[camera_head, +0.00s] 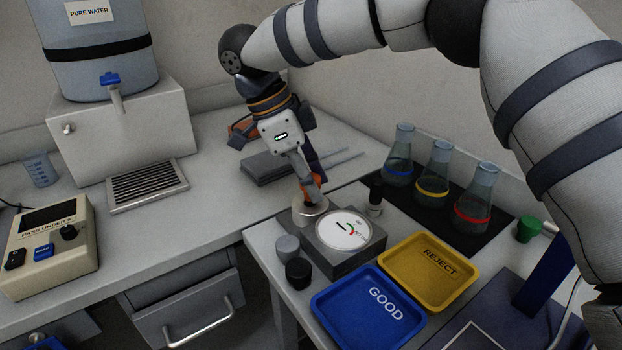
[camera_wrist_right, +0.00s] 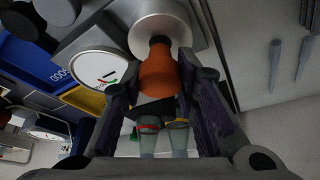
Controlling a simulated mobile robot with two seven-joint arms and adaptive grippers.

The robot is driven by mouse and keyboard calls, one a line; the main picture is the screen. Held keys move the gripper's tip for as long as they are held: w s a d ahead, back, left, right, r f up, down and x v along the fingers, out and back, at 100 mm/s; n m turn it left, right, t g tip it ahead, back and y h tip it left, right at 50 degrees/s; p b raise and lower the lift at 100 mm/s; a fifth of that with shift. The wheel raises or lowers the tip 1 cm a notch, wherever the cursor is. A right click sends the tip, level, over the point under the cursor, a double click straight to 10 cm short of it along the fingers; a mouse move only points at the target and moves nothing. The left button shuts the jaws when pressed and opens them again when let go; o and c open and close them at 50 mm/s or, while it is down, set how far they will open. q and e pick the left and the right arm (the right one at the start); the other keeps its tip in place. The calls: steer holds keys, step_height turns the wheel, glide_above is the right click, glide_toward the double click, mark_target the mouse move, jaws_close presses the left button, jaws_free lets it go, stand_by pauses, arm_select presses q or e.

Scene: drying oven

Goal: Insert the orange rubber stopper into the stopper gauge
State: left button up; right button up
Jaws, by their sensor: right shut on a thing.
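The stopper gauge (camera_head: 345,262) is a grey block with a round white dial (camera_head: 344,230) and a round metal socket (camera_head: 310,208) on top. My right gripper (camera_head: 310,190) points down over the socket, shut on the orange rubber stopper (camera_wrist_right: 160,74). In the right wrist view, the stopper's narrow end lies at the dark hole of the socket (camera_wrist_right: 162,22). I cannot tell whether the tip is inside the hole or just above it. The dial also shows in the right wrist view (camera_wrist_right: 95,72). My left gripper is not in view.
A grey stopper (camera_head: 287,246) and a black one (camera_head: 298,272) stand beside the gauge's left side. A blue GOOD tray (camera_head: 335,318) and a yellow REJECT tray (camera_head: 413,292) lie in front and right. Three flasks (camera_head: 435,172) stand behind on a black mat.

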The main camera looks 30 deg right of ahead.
steer(key=shift+f, duration=0.7)
stand_by(0.4)
steer(key=o, duration=1.5)
steer(key=shift+r, duration=4.05)
